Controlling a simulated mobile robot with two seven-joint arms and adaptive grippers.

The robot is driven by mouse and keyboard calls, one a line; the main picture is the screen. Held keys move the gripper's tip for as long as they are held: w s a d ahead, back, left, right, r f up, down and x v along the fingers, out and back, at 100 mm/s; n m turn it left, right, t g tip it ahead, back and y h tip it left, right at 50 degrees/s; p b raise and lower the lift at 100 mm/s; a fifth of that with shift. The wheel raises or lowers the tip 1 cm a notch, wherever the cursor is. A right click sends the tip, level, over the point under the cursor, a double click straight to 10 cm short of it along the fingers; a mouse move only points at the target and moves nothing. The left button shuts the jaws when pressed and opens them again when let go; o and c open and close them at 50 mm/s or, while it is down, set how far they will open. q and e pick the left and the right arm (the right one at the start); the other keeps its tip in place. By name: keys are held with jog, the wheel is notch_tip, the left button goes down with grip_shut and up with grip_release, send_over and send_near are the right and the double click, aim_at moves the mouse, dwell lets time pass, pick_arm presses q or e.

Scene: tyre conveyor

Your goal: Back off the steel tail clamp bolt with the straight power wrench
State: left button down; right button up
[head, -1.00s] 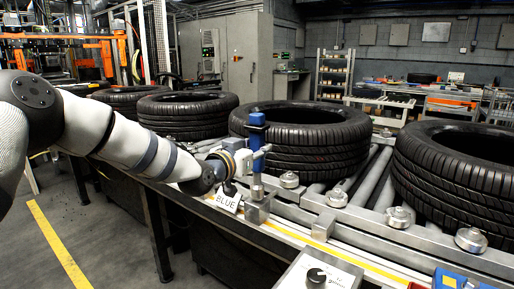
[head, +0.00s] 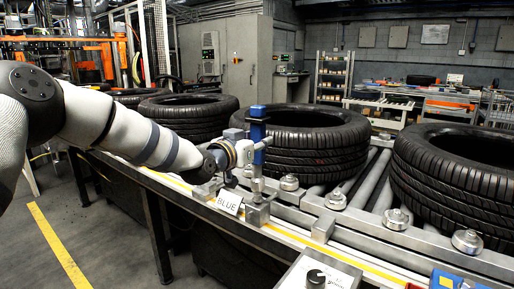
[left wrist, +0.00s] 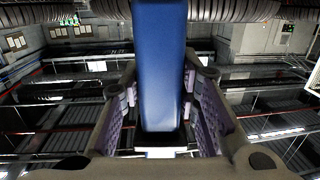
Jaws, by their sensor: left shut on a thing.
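A straight power wrench with a blue body (head: 257,128) stands upright above a steel clamp block (head: 258,214) on the conveyor's near rail. My left gripper (head: 260,146) is shut around the blue body from the left. In the left wrist view the blue body (left wrist: 159,65) fills the space between my two fingers. The wrench's lower end is a narrow silver piece close over the block. I cannot tell whether it touches the bolt, which I cannot make out separately. My right gripper is not in view.
Large tyres (head: 310,138) lie behind the wrench, another (head: 455,180) to the right. Round steel rollers (head: 335,199) line the rail. A knob panel (head: 317,276) and a blue object (head: 455,281) are in front.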

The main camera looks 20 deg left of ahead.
aim_at(255, 127)
pick_arm(q)
jog(key=shift+r+p, duration=0.3)
jog(key=shift+r, duration=1.8)
jog(key=shift+s+f, duration=0.1)
jog(key=shift+f, duration=0.05)
